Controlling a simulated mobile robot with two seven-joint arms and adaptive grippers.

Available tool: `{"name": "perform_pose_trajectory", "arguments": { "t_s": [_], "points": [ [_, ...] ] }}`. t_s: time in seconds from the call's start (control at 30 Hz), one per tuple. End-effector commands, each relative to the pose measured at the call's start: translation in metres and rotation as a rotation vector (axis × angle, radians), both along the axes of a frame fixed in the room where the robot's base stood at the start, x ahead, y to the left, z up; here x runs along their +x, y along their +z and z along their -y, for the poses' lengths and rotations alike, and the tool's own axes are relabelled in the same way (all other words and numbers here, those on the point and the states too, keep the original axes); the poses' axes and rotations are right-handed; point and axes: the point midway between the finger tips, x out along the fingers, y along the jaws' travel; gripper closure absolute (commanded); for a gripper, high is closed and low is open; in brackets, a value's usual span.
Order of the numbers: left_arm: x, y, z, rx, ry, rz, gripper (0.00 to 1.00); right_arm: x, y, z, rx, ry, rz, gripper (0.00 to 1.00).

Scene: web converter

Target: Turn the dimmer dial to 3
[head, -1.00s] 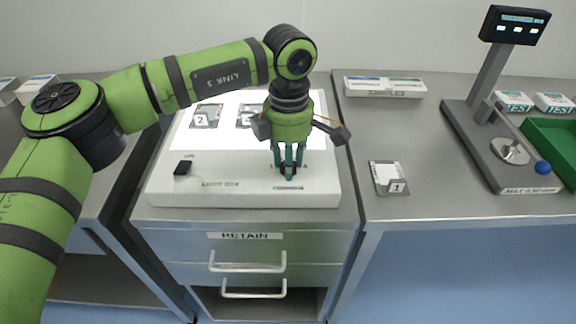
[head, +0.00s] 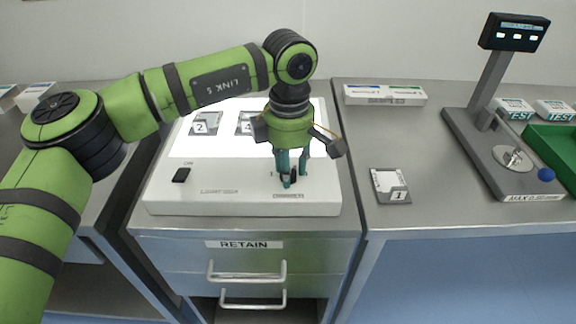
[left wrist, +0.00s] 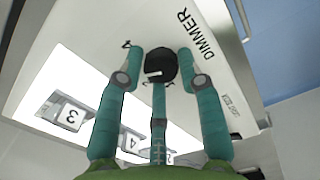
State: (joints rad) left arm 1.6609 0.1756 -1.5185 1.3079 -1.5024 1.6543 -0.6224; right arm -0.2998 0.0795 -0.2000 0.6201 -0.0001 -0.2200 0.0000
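The black dimmer dial (left wrist: 158,64) sits on the white light box (left wrist: 217,76), beside the printed word DIMMER. A white mark shows on its face; a 4 is printed to its upper left. I cannot tell which number the mark points at. In the head view the dial (head: 293,175) is partly hidden by fingers. My left gripper (head: 291,173) points down over it, with three teal fingers spread around it. In the left wrist view the left gripper (left wrist: 160,64) shows small gaps between the two side fingers and the dial. My right gripper is not in view.
A black switch (head: 181,175) is on the light box's left. Numbered slides lie on its lit panel (head: 205,150). Slide 1 (head: 388,180) lies on the right counter, near a scale (head: 490,150) and a green tray (head: 555,145). Drawers labelled RETAIN (head: 245,245) are below.

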Motion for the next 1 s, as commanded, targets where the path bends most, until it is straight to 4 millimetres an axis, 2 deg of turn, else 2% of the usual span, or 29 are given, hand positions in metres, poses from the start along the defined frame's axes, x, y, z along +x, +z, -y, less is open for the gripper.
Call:
{"name": "perform_pose_trajectory", "arguments": {
  "t_s": [0.33, 0.47, 0.57, 0.8, 1.0],
  "points": [
    [0.000, 0.000, 0.000, 0.003, 0.000, -0.001, 0.44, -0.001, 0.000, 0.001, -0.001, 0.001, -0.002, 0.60],
    [0.000, 0.008, 0.000, 0.002, 0.001, 0.000, 0.44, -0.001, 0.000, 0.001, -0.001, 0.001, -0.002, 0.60],
    [0.000, 0.023, 0.000, 0.002, 0.001, 0.001, 0.44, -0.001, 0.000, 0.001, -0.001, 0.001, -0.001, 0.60],
    [0.000, 0.076, 0.001, 0.002, 0.000, 0.002, 0.44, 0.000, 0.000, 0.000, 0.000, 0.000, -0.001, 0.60],
    [-0.001, 0.108, 0.001, 0.002, 0.000, 0.001, 0.44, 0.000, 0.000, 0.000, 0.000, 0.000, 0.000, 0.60]
  ]
}}
